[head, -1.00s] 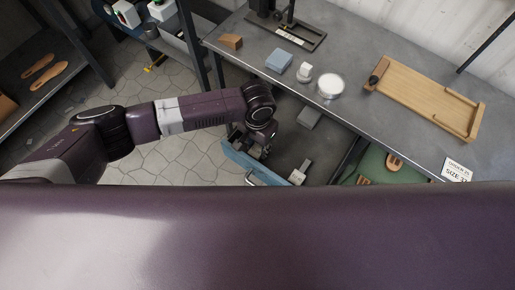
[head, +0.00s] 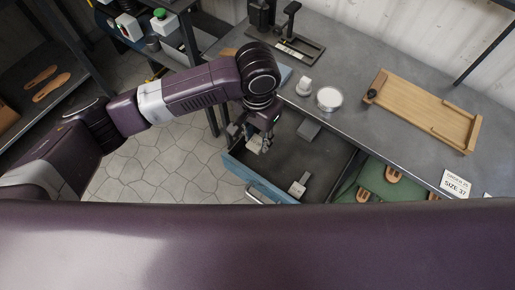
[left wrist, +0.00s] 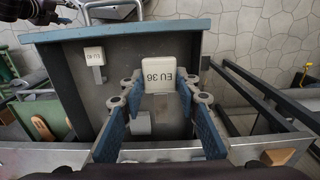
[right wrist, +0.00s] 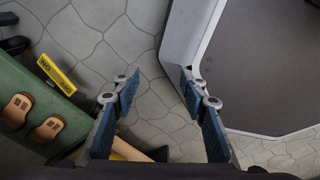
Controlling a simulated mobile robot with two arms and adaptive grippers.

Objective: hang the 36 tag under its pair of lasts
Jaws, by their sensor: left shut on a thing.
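The white tag printed EU 36 (left wrist: 171,75) is between the fingers of my left gripper (left wrist: 160,88), which is shut on it. In the head view my left gripper (head: 256,141) hangs over the left end of the open drawer (head: 264,182). My right gripper (right wrist: 158,79) is open and empty above the floor, seen only in the right wrist view. Wooden lasts (head: 394,173) hang at a green board (head: 378,185) below the bench, partly cut off. Lasts (right wrist: 47,130) also show at the left in the right wrist view. No size 36 mark is readable there.
Another tag (left wrist: 94,57), seemingly EU 40, and a grey block (head: 309,130) lie in the drawer. The bench carries a wooden tray (head: 425,105), a round white tin (head: 329,98) and a SIZE 37 card (head: 456,184). A yellow sign (right wrist: 57,74) stands at the green board.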

